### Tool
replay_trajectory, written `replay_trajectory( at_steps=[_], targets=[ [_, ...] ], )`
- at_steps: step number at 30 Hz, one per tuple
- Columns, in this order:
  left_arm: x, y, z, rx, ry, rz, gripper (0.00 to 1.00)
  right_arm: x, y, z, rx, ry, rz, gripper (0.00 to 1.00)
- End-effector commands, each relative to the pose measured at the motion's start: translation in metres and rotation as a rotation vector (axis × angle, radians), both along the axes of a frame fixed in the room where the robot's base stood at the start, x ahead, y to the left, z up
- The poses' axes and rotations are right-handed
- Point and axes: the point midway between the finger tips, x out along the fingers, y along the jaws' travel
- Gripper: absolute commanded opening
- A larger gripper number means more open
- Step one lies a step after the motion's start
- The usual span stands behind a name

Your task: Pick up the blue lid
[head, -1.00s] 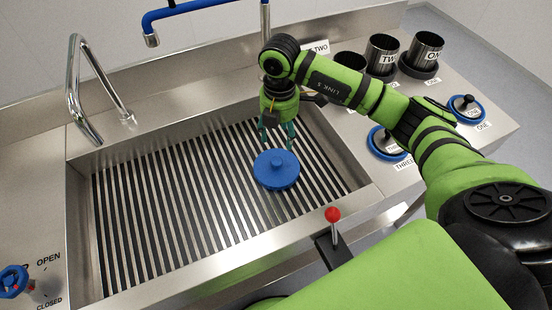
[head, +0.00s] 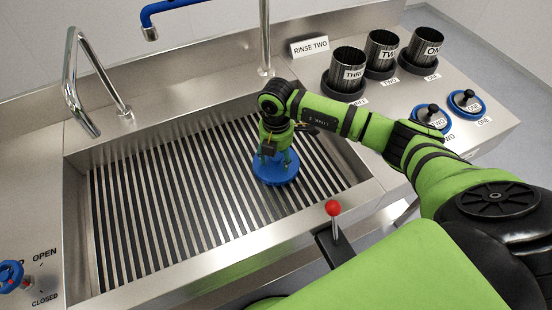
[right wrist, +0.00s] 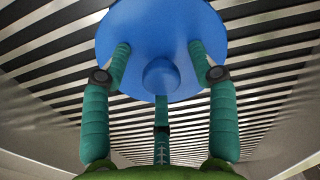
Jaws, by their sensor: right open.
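The blue lid (head: 278,176) is a round disc lying on the slatted sink floor, in its right half. In the right wrist view the lid (right wrist: 162,30) fills the upper middle, with its round knob (right wrist: 161,76) toward me. My right gripper (head: 274,156) is open directly over the lid and covers its knob in the head view. In the right wrist view its teal fingers (right wrist: 160,75) stand spread around the knob, apart from it. Whether the fingertips touch the lid's face I cannot tell. My left gripper is not in view.
The steel sink (head: 120,285) has raised walls around the lid. A curved tap (head: 80,85) stands at the back left. Labelled dark cups (head: 347,72) and blue-rimmed lids (head: 432,117) stand on the right counter. A red-knobbed lever (head: 332,208) is at the front edge.

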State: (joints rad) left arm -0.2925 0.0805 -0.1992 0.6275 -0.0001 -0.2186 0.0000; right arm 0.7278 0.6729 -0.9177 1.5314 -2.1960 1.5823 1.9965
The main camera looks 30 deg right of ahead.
Motion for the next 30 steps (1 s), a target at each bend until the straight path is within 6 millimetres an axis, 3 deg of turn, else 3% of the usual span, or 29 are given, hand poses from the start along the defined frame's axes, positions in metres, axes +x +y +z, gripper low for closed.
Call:
replay_trajectory(
  at_steps=[5,6,7,9,10,23,30],
  targets=[
    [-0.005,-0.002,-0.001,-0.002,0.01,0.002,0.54,0.0,0.0,-0.001,0.0,0.0,0.0,0.6],
    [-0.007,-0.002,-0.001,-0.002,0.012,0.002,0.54,0.0,0.0,0.0,0.0,0.0,0.0,0.44],
    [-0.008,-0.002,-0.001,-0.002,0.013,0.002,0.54,0.0,0.0,0.0,0.0,0.0,0.0,0.34],
    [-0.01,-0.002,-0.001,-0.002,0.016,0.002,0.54,0.0,0.0,0.0,0.0,0.0,0.0,0.17],
    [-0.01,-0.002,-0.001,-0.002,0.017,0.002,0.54,0.0,0.0,0.0,0.0,0.0,0.0,0.14],
    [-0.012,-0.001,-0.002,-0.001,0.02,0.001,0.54,0.0,0.0,0.0,0.0,0.001,-0.001,0.13],
    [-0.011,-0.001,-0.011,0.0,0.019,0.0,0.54,0.001,-0.001,0.021,-0.001,-0.004,0.0,0.13]
  ],
)
